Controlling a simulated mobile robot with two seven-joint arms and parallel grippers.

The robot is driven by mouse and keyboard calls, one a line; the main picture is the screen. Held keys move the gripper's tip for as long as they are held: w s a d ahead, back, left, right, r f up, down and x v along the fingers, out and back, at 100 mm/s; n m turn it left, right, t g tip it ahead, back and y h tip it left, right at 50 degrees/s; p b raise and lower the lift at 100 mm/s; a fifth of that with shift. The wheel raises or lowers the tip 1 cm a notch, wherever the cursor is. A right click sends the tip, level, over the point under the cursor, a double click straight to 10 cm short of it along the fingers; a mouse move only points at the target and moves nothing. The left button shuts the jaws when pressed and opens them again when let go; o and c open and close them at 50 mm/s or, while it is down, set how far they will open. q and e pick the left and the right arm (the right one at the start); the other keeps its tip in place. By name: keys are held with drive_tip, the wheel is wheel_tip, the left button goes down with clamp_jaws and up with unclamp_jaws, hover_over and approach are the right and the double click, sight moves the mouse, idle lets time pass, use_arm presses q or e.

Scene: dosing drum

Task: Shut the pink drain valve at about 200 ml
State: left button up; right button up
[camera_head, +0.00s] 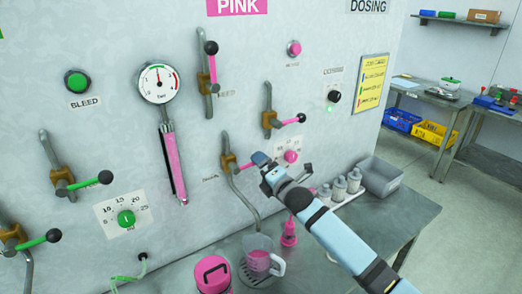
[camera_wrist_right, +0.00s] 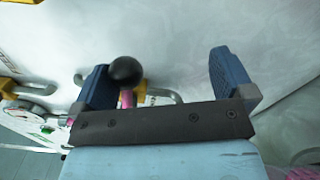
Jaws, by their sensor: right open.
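The pink drain valve has a brass body (camera_head: 229,163) on the wall panel and a bent spout (camera_head: 250,200) running down towards the jug. Its lever points right, towards my right gripper (camera_head: 264,163). In the right wrist view, the lever's black knob (camera_wrist_right: 126,71) and a short pink shaft (camera_wrist_right: 127,98) show close beside the left finger of my open right gripper (camera_wrist_right: 163,80). I cannot tell whether they touch. A clear jug (camera_head: 277,266) below the spout holds pink liquid (camera_head: 259,260); its scale is too small to read. My left gripper is out of view.
A pink pot (camera_head: 212,274) stands left of the jug, and a small pink bottle (camera_head: 289,233) stands behind it. Other valve levers (camera_head: 290,122) stick out from the panel above.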

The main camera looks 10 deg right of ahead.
use_arm(q)
drive_tip(key=shift+f, duration=0.15)
use_arm(e)
drive_tip(key=shift+a+f, duration=0.15)
drive_tip(key=shift+a, duration=0.05)
drive_tip(key=shift+s, duration=0.15)
use_arm(q)
drive_tip(key=shift+r+p, duration=0.25)
drive_tip(key=shift+p, duration=0.25)
drive_tip(key=r+p, duration=0.2)
drive_tip(key=p, duration=0.1)
drive_tip(key=shift+w+r, duration=0.2)
drive_tip(key=shift+s+r, duration=0.1)
drive_tip(key=shift+s, duration=0.05)
use_arm(e)
drive_tip(key=v, duration=0.8)
drive_tip(key=shift+d, duration=0.25)
use_arm(q)
drive_tip(key=shift+s, duration=0.1)
use_arm(e)
drive_tip(key=shift+s, duration=0.1)
